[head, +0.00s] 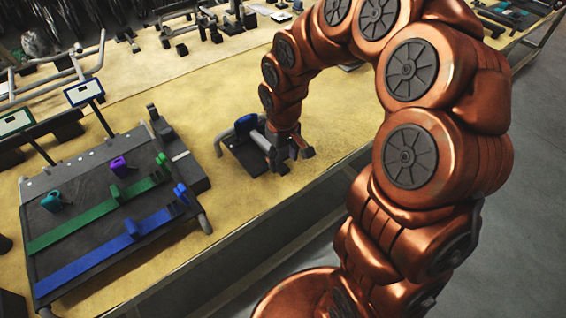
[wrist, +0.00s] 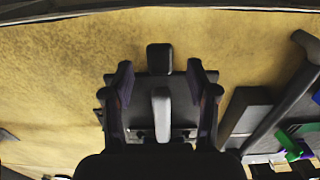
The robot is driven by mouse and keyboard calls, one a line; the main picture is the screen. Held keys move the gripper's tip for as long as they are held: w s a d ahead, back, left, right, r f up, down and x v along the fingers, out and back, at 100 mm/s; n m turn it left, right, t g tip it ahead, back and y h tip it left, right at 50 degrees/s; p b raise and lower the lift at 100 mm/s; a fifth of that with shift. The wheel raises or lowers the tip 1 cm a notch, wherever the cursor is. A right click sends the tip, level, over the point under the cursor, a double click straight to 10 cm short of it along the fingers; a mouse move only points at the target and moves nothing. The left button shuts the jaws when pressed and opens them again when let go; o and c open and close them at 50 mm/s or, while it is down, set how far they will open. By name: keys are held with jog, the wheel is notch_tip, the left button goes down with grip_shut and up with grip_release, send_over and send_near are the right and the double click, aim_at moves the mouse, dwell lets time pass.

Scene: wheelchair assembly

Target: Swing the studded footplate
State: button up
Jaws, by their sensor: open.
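A small fixture with a dark plate (head: 246,157), a grey bent tube (head: 222,141) and a blue-topped part (head: 246,122) stands on the tan tabletop. I take the dark plate for the footplate; its studs are too small to make out. My gripper (head: 293,158) is low at the fixture's right side, pointing down. In the wrist view my gripper (wrist: 160,82) is open, with one finger on each side of a grey upright bar (wrist: 161,112). The dark plate (wrist: 147,88) lies behind the bar. I cannot tell whether the fingers touch anything.
A dark panel (head: 60,222) with green and blue straps stands to the left, with a grey tube along its side. Metal frames (head: 60,75) lie farther back. The table's front edge (head: 250,210) is close to the fixture.

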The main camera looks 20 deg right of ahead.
jog(key=shift+f, duration=1.45)
jog(key=shift+c, duration=0.2)
grip_shut()
